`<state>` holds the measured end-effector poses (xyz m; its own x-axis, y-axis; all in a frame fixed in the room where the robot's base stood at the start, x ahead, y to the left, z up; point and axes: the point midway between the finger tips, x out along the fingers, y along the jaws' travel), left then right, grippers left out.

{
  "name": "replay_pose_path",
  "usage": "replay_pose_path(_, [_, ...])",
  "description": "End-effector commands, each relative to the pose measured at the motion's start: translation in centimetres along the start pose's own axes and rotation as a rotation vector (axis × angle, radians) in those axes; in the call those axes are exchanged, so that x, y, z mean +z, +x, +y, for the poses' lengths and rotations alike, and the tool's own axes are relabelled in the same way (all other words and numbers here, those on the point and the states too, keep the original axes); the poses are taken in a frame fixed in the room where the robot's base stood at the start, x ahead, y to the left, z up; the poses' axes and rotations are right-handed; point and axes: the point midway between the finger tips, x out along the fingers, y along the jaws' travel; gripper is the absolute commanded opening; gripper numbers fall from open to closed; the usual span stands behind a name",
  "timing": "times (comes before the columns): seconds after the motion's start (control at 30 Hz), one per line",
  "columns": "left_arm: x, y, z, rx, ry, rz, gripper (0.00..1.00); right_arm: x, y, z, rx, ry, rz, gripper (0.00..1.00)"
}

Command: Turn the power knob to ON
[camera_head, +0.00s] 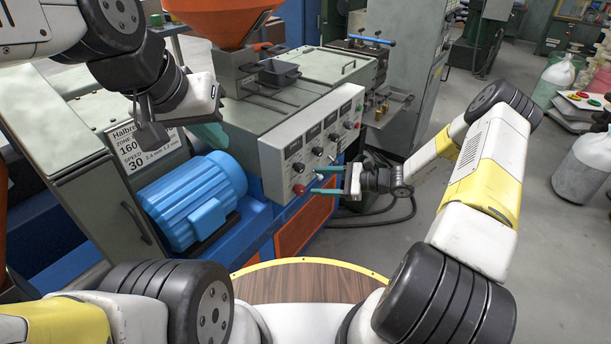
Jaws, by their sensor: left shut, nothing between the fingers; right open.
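A light grey control panel (272,160) on the front of the machine carries several dark knobs, small gauges and coloured buttons. A red knob or button (298,189) sits at its lower left. I cannot tell which one is the power knob, and the labels are too small to read. My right gripper (313,180) is open, with its two teal fingers pointing left at the lower part of the panel, close to the red knob. Contact cannot be told. My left gripper (212,134) is shut and empty, left of the panel and above the blue motor; its fingers are partly hidden.
A blue motor (195,200) stands below my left gripper. An orange hopper (220,20) rises behind the panel. A grey cabinet with a label sheet (142,148) is at the left. Cables lie on the floor under my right gripper.

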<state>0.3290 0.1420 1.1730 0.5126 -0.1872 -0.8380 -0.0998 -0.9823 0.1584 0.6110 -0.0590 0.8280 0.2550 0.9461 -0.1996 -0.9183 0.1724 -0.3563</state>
Motion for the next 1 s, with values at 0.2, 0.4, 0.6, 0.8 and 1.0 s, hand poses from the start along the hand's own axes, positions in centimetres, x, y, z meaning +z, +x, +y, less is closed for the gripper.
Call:
replay_pose_path(0.2, [0.0, 0.0, 0.0, 0.000, 0.000, 0.000, 0.00, -8.0, 1.2, 1.0, -0.259, 0.270, -0.091, 0.59])
replay_pose_path(0.4, [0.0, 0.0, 0.0, 0.000, 0.000, 0.000, 0.00, -11.4, 1.5, 1.7, -0.381, 0.387, -0.125, 0.59])
replay_pose_path(0.6, [0.0, 0.0, 0.0, 0.000, 0.000, 0.000, 0.00, -11.8, 3.1, 1.2, -0.399, 0.405, -0.131, 0.59])
replay_pose_path(0.8, [0.0, 0.0, 0.0, 0.000, 0.000, 0.000, 0.00, -11.6, 6.1, -0.1, -0.397, 0.405, -0.131, 0.59])
replay_pose_path(1.0, [0.0, 0.0, 0.0, 0.000, 0.000, 0.000, 0.00, -11.6, 8.2, -1.0, -0.397, 0.404, -0.128, 0.59])
